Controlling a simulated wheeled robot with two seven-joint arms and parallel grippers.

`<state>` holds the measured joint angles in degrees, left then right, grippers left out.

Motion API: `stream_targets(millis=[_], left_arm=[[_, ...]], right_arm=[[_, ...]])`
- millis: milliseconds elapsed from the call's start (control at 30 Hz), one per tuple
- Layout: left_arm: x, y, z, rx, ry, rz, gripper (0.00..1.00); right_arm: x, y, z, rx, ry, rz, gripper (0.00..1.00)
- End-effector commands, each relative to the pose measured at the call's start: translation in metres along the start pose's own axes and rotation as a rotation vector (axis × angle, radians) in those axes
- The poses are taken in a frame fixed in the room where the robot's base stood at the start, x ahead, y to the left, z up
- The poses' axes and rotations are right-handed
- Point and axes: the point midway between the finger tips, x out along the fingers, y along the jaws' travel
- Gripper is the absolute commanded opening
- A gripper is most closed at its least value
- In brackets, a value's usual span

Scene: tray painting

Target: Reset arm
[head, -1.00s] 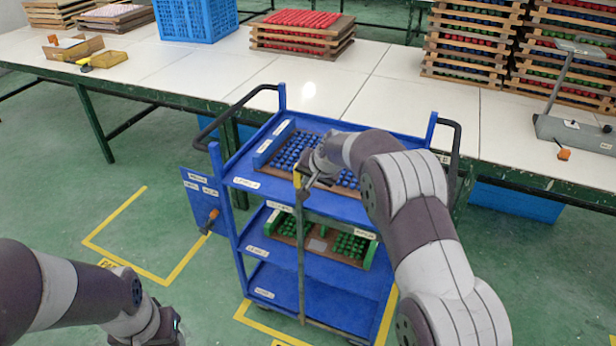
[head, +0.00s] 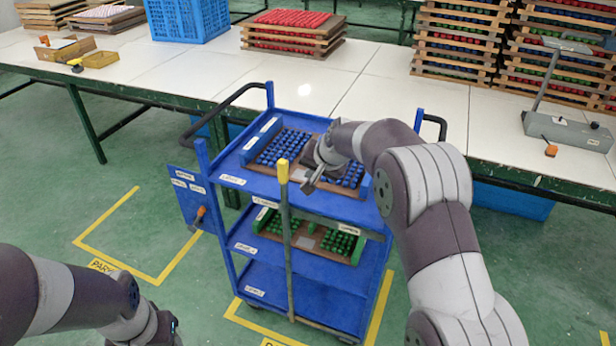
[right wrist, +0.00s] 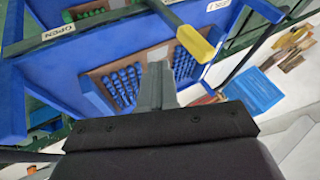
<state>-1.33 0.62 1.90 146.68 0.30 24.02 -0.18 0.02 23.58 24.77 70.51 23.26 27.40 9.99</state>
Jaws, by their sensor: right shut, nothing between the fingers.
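My right gripper (head: 309,183) is over the front of the cart's top shelf, near a tray of blue pieces (head: 278,148). It is shut and empty, just right of an upright grey bar with a yellow top (head: 283,172), and apart from it. In the right wrist view the yellow-topped bar (right wrist: 195,42) shows beyond the shut fingers (right wrist: 158,85). My left gripper (head: 168,328) is low at the bottom left, over the floor; its fingers are too dark and cut off to read. The blue cart (head: 235,180) has several shelves.
A tray of green pieces (head: 300,240) is on the cart's middle shelf. Behind stands a long white table (head: 380,105) with stacked racks (head: 455,45), a blue crate (head: 190,18) and a grey device (head: 570,130).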

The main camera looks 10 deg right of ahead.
Motion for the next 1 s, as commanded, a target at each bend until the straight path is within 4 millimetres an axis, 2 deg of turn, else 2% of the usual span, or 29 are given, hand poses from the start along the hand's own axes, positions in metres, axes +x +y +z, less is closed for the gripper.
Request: stream_targets(millis=[200,300,467,567,633,800,900,1000], left_arm=[[0.005,0.000,0.001,0.000,0.000,0.000,0.47],[0.006,0.000,0.001,0.000,0.000,0.000,0.47],[0.006,0.000,0.001,0.000,0.000,0.000,0.47],[0.006,0.000,0.001,0.000,0.000,0.000,0.47],[0.000,0.000,0.000,0.000,0.000,0.000,0.47],[-0.016,0.000,-0.002,0.000,0.000,0.000,0.47],[-0.024,0.000,-0.003,0.000,0.000,0.000,0.47],[-0.030,0.000,-0.004,0.000,0.000,0.000,0.47]], right_arm=[[-0.043,0.000,0.000,0.001,0.003,-0.001,0.00],[-0.052,0.000,0.000,0.001,0.001,0.000,0.00],[-0.056,0.002,0.000,-0.030,0.005,0.006,0.00],[-0.045,0.030,0.032,-0.093,-0.059,0.074,0.00],[-0.054,0.059,0.073,-0.176,-0.139,0.144,0.00],[-0.112,0.121,0.182,-0.386,-0.343,0.265,0.00],[-0.146,0.145,0.230,-0.464,-0.427,0.296,0.00],[-0.171,0.155,0.256,-0.496,-0.465,0.308,0.00]])
